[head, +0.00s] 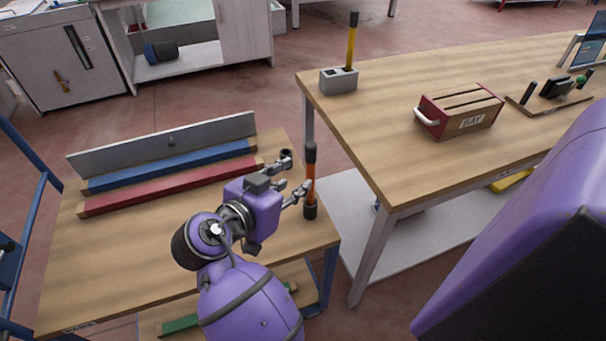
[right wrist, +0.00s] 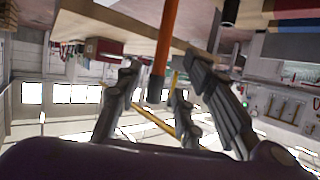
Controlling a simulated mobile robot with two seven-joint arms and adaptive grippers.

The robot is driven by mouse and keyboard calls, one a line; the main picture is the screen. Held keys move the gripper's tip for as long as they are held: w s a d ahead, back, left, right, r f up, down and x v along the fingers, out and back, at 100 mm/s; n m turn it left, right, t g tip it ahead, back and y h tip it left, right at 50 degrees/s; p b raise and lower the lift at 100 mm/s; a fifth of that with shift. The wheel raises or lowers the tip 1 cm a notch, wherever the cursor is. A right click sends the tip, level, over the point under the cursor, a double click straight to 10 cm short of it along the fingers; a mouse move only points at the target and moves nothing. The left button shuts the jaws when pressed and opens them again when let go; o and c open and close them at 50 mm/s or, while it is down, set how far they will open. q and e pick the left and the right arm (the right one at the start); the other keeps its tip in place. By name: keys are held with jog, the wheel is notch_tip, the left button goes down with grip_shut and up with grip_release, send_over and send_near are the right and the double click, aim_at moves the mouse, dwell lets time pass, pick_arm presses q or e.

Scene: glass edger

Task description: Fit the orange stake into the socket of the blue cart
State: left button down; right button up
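The orange stake (head: 311,181) stands upright at the right edge of the wooden-topped blue cart (head: 110,260). It has a long black top, and its lower end appears to sit in a black socket (head: 310,211). My right gripper (head: 293,177) is beside the stake's shaft, with its fingers spread apart. In the right wrist view the stake (right wrist: 166,40) runs between the open fingers (right wrist: 152,98), with gaps visible on either side. A second black socket-like tube (head: 287,154) is at the cart's far right corner. My left gripper is not in view.
Blue (head: 170,165) and red (head: 170,187) bars lie on the cart. A workbench (head: 400,85) to the right holds a grey block (head: 338,82) with a yellow stake (head: 351,45) and a red-ended wooden box (head: 470,100). A narrow gap separates bench and cart.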

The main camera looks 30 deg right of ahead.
jog(key=shift+v, duration=1.6)
